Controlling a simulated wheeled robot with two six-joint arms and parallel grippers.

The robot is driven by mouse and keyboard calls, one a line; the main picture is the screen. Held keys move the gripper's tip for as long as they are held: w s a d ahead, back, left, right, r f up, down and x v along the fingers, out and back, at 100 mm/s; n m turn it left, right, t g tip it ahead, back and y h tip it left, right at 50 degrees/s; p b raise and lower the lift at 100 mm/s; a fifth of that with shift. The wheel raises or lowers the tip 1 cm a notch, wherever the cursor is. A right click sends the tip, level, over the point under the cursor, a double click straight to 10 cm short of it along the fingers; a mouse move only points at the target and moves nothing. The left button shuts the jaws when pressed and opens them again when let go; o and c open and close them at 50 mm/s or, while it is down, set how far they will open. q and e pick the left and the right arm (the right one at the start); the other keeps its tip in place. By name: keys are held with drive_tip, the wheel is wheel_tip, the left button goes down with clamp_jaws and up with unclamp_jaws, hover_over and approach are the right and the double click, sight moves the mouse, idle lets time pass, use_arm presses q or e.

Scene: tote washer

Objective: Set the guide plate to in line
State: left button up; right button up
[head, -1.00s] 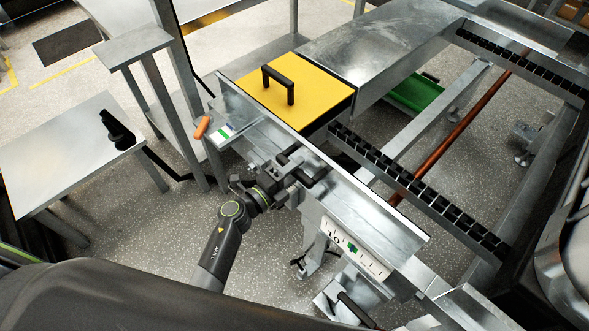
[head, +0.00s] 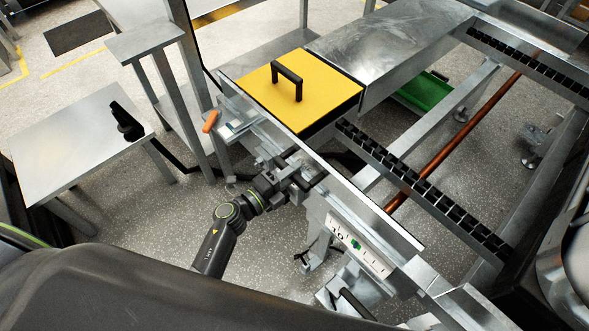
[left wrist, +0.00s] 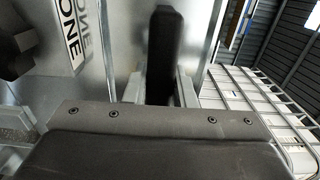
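The guide plate (head: 375,208) is a long grey metal plate along the near side of the conveyor, running from beside the yellow cover down to the lower right. A black handle sits on its near side, around the middle, and shows upright in the left wrist view (left wrist: 163,50). My left gripper (head: 302,178) reaches it from below left. In the left wrist view its grey fingers (left wrist: 160,88) lie on both sides of the handle, close against it. Their tips are partly hidden. My right gripper is not in view.
A yellow cover with a black handle (head: 310,85) lies behind the plate. A white strip with a green mark (head: 357,246) is below the plate's right part. An orange grip (head: 210,121) sticks out at the left. A grey side table (head: 70,140) stands at far left.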

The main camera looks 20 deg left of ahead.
use_arm(q)
drive_tip(key=o, duration=0.4)
drive_tip(key=shift+o, duration=0.2)
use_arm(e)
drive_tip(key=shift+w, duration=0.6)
use_arm(q)
drive_tip(key=b+v, duration=0.1)
drive_tip(key=v, duration=1.6)
drive_tip(key=shift+s, duration=0.2)
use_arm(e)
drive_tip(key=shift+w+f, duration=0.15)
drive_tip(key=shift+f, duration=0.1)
use_arm(q)
drive_tip(key=shift+a, duration=0.1)
